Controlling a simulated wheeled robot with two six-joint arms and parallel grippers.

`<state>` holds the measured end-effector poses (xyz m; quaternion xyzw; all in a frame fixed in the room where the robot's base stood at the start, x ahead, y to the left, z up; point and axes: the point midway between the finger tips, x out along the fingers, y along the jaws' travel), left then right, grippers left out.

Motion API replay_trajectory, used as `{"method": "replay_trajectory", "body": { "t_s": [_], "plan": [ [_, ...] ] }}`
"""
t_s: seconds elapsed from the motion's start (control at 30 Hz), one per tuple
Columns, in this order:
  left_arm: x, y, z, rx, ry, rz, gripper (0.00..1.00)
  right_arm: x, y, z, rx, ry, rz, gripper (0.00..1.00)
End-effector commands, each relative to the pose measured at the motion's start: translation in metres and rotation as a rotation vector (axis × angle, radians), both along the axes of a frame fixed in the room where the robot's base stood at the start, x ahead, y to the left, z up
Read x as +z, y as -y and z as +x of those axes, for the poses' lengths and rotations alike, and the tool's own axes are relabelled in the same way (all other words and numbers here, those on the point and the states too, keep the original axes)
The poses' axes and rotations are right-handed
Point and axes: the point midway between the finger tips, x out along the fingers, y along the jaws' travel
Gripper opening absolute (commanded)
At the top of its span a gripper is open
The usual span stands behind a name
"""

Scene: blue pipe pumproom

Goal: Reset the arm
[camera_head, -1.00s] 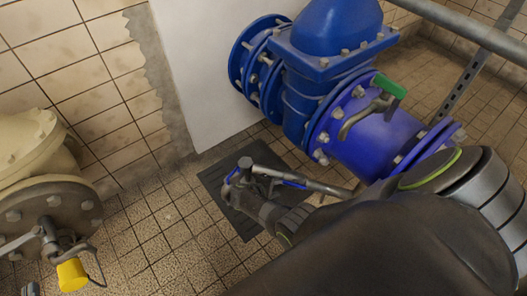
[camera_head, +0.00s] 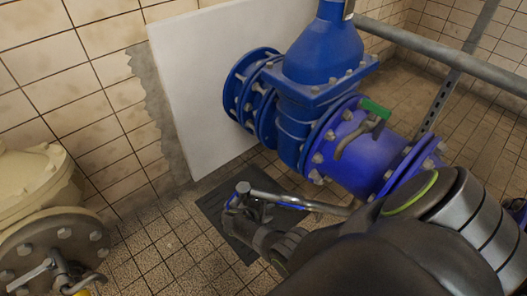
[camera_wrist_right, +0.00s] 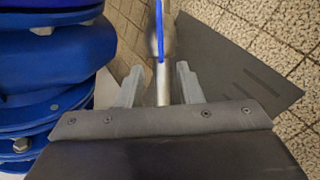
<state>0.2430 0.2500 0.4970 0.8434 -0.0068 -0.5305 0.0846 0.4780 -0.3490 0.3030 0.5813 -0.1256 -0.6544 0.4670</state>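My right arm comes in from the lower right in the head view. Its gripper (camera_head: 240,197) is over a dark mat on the floor, left of and below the blue pipe. In the right wrist view the two grey fingers (camera_wrist_right: 159,78) stand apart. A thin metal bar with a blue stripe (camera_wrist_right: 161,50) shows in the gap between them, with space on both sides. It also shows beside the gripper in the head view (camera_head: 310,206). I cannot tell its depth relative to the fingers. My left gripper is not in view.
A blue valve and pipe (camera_head: 365,160) with a green-handled lever (camera_head: 374,108) stand close above my right arm. A cream flanged pipe (camera_head: 35,190) is at the left. A grey rail (camera_head: 440,55) crosses the upper right. Tiled floor (camera_head: 160,245) is clear at lower left.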

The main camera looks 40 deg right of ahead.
Motion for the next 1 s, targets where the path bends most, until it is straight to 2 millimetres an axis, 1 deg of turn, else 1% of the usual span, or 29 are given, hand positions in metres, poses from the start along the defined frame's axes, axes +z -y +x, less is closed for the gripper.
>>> {"method": "replay_trajectory", "body": {
  "t_s": [0.1, 0.2, 0.77, 0.87, 0.93, 1.0],
  "plan": [
    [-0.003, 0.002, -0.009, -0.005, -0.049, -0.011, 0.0, 0.003, 0.002, 0.0, -0.001, -0.001, 0.0, 0.33],
    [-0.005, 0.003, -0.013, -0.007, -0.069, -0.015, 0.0, 0.003, 0.002, 0.0, -0.001, -0.001, 0.0, 0.33],
    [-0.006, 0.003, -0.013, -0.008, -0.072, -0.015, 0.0, 0.003, 0.002, 0.0, -0.002, 0.0, 0.001, 0.33],
    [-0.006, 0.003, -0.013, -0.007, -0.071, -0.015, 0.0, 0.001, 0.002, -0.004, -0.014, 0.006, 0.013, 0.33],
    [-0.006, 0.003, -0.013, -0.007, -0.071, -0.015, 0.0, -0.001, 0.002, -0.012, -0.038, 0.018, 0.036, 0.33],
    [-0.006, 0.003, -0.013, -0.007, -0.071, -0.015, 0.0, -0.005, 0.001, -0.023, -0.077, 0.037, 0.075, 0.33]
  ]
}}
